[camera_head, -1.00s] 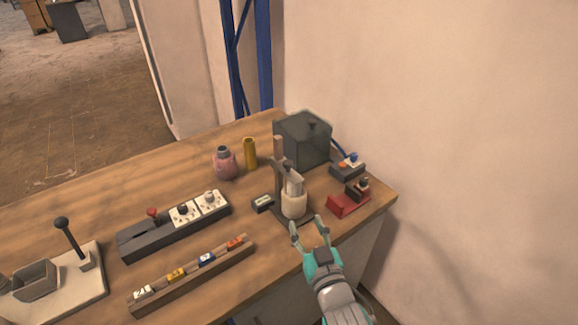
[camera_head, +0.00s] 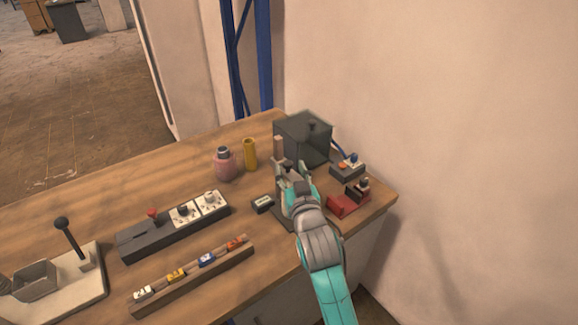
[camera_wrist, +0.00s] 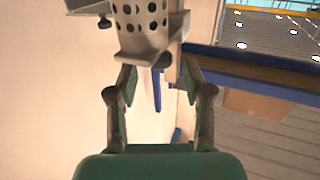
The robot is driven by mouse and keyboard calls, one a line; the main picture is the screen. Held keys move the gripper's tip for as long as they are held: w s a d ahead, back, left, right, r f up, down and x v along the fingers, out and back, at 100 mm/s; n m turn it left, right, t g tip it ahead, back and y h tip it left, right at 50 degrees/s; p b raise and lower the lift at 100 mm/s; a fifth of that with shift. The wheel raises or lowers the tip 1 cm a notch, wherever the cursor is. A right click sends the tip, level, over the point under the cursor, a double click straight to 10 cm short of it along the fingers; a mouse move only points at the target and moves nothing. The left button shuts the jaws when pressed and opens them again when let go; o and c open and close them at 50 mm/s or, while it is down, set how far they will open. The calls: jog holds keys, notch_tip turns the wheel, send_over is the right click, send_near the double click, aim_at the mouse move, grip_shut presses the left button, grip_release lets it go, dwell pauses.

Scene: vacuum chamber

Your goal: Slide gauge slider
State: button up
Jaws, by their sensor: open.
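The gauge appears to be the stand with an upright brown post (camera_head: 279,148) near the back right of the bench. A small grey box with a pale display (camera_head: 263,204) sits at its left. My gripper (camera_head: 290,172) is in front of the stand and hides most of it, including the pale cylinder. In the wrist view my gripper (camera_wrist: 158,80) has its two fingers apart with nothing between the tips. A grey metal part with a perforated cylinder (camera_wrist: 140,20) shows at the top, just beyond the fingertips. I cannot tell which part is the slider, or whether I touch it.
A dark translucent box (camera_head: 303,139) stands behind. A red device (camera_head: 348,204) and a button box (camera_head: 347,169) are close on the right. A pink bottle (camera_head: 225,165) and yellow cylinder (camera_head: 249,154) stand left. A switch panel (camera_head: 150,240) and car rack (camera_head: 190,283) lie farther left.

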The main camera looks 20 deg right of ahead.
aim_at(289, 166)
jog(key=shift+w+d, duration=0.1)
jog(key=shift+w, duration=1.05)
grip_shut()
jog(key=shift+r, duration=2.3)
grip_release()
jog(key=shift+s+f, duration=0.1)
jog(key=s, duration=1.1)
jog(key=shift+s+a, duration=0.4)
jog(key=shift+a, duration=0.05)
